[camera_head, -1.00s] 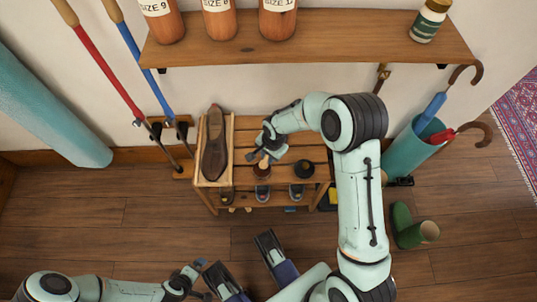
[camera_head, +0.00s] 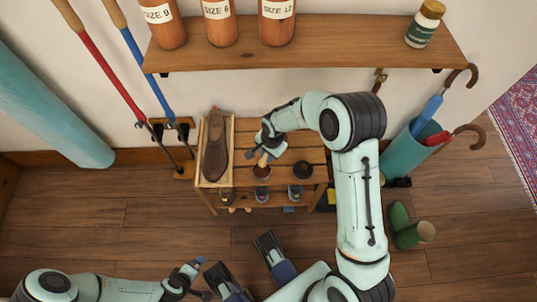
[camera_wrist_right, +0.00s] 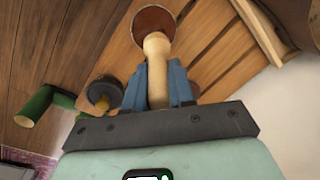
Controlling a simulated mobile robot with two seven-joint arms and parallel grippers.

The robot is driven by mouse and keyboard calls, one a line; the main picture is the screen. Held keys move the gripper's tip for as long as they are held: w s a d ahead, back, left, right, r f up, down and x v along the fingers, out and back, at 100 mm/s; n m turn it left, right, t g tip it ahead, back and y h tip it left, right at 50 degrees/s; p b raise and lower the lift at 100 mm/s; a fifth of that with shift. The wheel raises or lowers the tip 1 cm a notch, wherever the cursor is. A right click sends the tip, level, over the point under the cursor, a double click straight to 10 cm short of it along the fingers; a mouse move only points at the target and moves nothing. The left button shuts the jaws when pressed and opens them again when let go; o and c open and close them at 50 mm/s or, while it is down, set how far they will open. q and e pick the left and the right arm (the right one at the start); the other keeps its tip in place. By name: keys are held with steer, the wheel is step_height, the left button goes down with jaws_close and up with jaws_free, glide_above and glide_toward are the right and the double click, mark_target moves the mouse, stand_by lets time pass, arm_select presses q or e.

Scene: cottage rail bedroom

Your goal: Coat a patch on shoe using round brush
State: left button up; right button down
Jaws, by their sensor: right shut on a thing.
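A brown shoe (camera_head: 215,158) lies in a shallow wooden tray (camera_head: 230,150) on the left of the slatted rack. My right gripper (camera_head: 268,152) is right of the shoe, apart from it, above the rack. In the right wrist view its blue fingers (camera_wrist_right: 158,85) are shut on the pale wooden handle of the round brush (camera_wrist_right: 156,65). A reddish-brown disc with a dark rim (camera_wrist_right: 153,22) is at the brush's far end. I cannot tell whether the two touch. My left gripper (camera_head: 192,269) is low in the head view, away from the rack; its jaws are unclear.
A dark round item (camera_head: 303,170) stands on the rack (camera_head: 285,130) right of the brush. Small shoes (camera_head: 262,194) sit on the lower level. A shelf with bottles (camera_head: 320,45) hangs above. Green boots (camera_head: 410,228) and an umbrella stand (camera_head: 408,150) are on the right.

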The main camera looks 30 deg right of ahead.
steer(key=shift+r+p, duration=1.4)
steer(key=shift+r, duration=0.8)
